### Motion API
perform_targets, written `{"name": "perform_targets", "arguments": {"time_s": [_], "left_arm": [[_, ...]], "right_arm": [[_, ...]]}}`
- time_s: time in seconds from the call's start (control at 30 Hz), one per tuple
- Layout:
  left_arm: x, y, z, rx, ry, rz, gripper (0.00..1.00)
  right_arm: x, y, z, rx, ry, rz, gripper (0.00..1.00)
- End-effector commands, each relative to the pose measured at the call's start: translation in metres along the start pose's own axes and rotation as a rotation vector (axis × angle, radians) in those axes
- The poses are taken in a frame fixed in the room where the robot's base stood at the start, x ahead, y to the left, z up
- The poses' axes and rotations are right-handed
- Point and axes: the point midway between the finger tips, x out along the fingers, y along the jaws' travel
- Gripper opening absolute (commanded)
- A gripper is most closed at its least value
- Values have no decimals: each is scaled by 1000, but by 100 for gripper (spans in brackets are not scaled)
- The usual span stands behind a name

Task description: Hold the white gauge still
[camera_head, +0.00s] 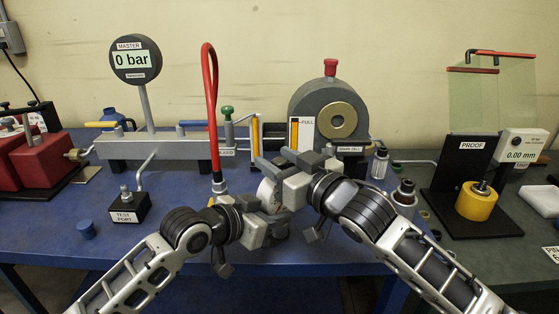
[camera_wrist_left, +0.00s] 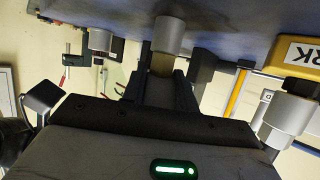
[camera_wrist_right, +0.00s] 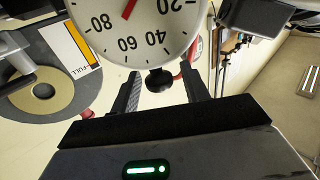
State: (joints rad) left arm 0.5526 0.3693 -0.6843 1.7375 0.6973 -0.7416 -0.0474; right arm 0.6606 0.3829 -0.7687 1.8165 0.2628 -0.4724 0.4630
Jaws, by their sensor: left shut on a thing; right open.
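The white gauge (camera_head: 268,192) stands at the front middle of the bench, largely hidden behind my grippers in the head view. Its dial with black numbers and a red needle fills the top of the right wrist view (camera_wrist_right: 140,30). My left gripper (camera_head: 270,210) is low at the gauge. In the left wrist view its jaws (camera_wrist_left: 162,82) are shut on a brass stem (camera_wrist_left: 160,64) below a grey cylinder (camera_wrist_left: 168,35). My right gripper (camera_head: 290,180) is open; in the right wrist view its fingers (camera_wrist_right: 160,88) are apart, with a small black knob (camera_wrist_right: 158,80) between them.
A red hose (camera_head: 209,110) rises just left of the gauge. Behind are the grey manifold (camera_head: 165,147), the master gauge (camera_head: 135,60) and a round grey housing (camera_head: 310,100). A test port block (camera_head: 130,207) stands left, a proof stand (camera_head: 470,160) right. Bench between is narrow.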

Motion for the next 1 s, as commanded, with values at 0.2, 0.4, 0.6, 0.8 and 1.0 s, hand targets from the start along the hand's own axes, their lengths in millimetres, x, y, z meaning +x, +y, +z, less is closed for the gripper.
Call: {"name": "perform_targets", "arguments": {"time_s": [0.2, 0.4, 0.6, 0.8, 1.0], "left_arm": [[0, 1, 0, -1, 1, 2, 0], [0, 1, 0, -1, 1, 2, 0], [0, 1, 0, -1, 1, 2, 0], [0, 1, 0, -1, 1, 2, 0], [0, 1, 0, 0, 1, 3, 0]], "right_arm": [[0, 0, 0, 0, 0, 0, 46], [0, 0, 0, 0, 0, 0, 4], [1, -4, 0, 3, 4, 27, 3], [1, -5, 0, 9, 6, 165, 3], [0, -2, 0, 3, 3, 256, 3]]}}
